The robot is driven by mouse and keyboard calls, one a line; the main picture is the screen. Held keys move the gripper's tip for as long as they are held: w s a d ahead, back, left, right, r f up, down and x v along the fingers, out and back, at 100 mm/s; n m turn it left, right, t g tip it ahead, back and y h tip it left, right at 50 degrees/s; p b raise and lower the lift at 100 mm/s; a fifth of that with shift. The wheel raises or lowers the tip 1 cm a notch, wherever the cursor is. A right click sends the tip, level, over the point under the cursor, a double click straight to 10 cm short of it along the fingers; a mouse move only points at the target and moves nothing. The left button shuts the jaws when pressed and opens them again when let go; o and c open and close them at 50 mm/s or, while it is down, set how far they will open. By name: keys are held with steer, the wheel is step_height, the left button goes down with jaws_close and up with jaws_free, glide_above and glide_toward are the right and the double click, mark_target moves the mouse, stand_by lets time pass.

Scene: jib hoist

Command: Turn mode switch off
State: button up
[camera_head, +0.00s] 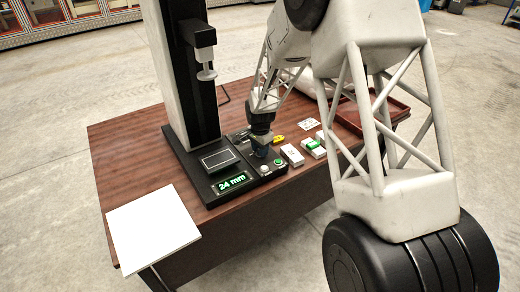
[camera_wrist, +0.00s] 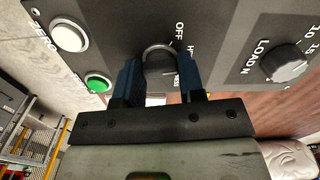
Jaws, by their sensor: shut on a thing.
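The mode switch (camera_wrist: 158,52) is a dark round knob on the black control panel, seen in the wrist view beside the label "OFF" and a partly covered label starting with "H". My gripper (camera_wrist: 159,68) has its two blue fingers on either side of this knob and is shut on it. The knob's pointer direction is hard to make out between the fingers. In the head view my gripper (camera_head: 260,150) reaches down onto the panel of the black instrument base, and the switch is hidden there.
A white ZERO button (camera_wrist: 69,37), a green button (camera_wrist: 97,82) and a "LOAD N" knob (camera_wrist: 284,62) flank the switch. A display (camera_head: 231,182) reads 24 mm. A tall column (camera_head: 190,80) stands behind. Small boxes (camera_head: 292,155), a red tray (camera_head: 372,112) and a white sheet (camera_head: 152,228) lie on the table.

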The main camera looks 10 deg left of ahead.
steer(key=n, duration=1)
stand_by(0.5)
steer(key=o, duration=0.9)
steer(key=shift+o, duration=0.2)
steer(key=shift+r, duration=0.1)
steer(key=shift+r, duration=3.85)
steer(key=shift+d, duration=0.1)
